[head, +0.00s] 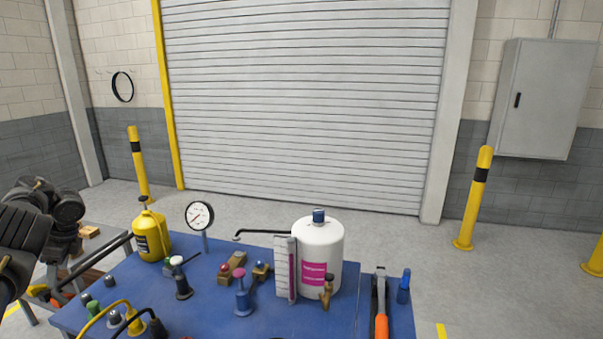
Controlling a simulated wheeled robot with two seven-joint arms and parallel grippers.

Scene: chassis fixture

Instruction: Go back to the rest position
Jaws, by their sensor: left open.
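My left gripper (62,243) is at the left edge of the head view, dark and partly cut off with its arm. It is open, and I see nothing held in it. It is beside the left end of the blue-topped bench (207,325), apart from the yellow bottle (151,234). Its fingertips are hard to make out against the dark arm parts. My right gripper is not in view.
The bench carries a pressure gauge (199,215), a white cylinder (318,250), several small fittings and an orange-handled tool (381,322). A dark bar (100,257) lies near my left arm. Yellow posts (473,200) stand behind; the floor between is clear.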

